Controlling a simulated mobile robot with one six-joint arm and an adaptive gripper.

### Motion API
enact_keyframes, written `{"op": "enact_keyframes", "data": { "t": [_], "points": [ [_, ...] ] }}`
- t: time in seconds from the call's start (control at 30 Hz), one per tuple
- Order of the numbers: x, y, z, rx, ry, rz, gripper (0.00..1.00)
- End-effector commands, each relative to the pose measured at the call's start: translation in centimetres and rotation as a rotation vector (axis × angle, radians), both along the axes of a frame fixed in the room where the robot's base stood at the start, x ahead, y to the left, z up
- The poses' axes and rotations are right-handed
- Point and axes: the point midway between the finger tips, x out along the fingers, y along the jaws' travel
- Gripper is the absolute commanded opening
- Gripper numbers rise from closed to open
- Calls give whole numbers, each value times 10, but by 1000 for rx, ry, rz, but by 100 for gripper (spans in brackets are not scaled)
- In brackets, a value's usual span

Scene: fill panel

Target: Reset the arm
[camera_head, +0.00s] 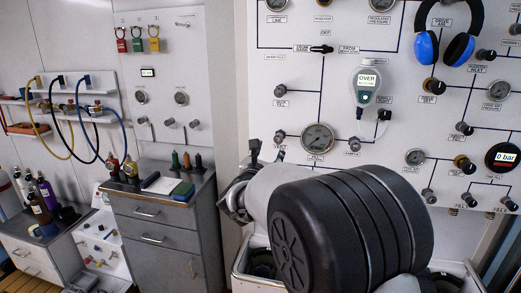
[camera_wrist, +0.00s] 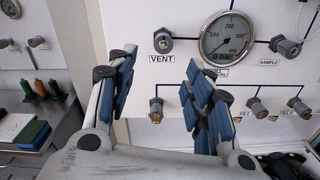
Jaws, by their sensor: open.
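My gripper (camera_wrist: 165,90) shows in the wrist view with its two blue-padded fingers spread apart and nothing between them. It faces the lower part of the white fill panel (camera_wrist: 135,15), below a vent knob (camera_wrist: 163,41) and a round pressure gauge (camera_wrist: 229,37). In the head view my arm fills the lower middle, in front of the panel (camera_head: 300,75). There only a part of my gripper (camera_head: 238,190) shows, left of the arm, and its fingertips are hard to make out.
A grey drawer cabinet (camera_head: 160,238) stands left of my arm with small bottles and a green sponge (camera_head: 183,191) on top. Blue and black headphones (camera_head: 447,40) hang at the panel's upper right. A handheld device reading OVER (camera_head: 366,84) is mounted on the panel.

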Motion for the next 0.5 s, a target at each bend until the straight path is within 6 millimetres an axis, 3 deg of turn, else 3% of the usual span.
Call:
{"op": "enact_keyframes", "data": {
  "t": [0.17,0.27,0.37,0.5],
  "points": [
    [-28,8,28,-347,167,183,47],
    [-63,16,36,-671,288,346,47],
    [-106,20,33,-1015,387,514,47],
    [-180,18,15,-1514,484,760,47]
  ]
}}
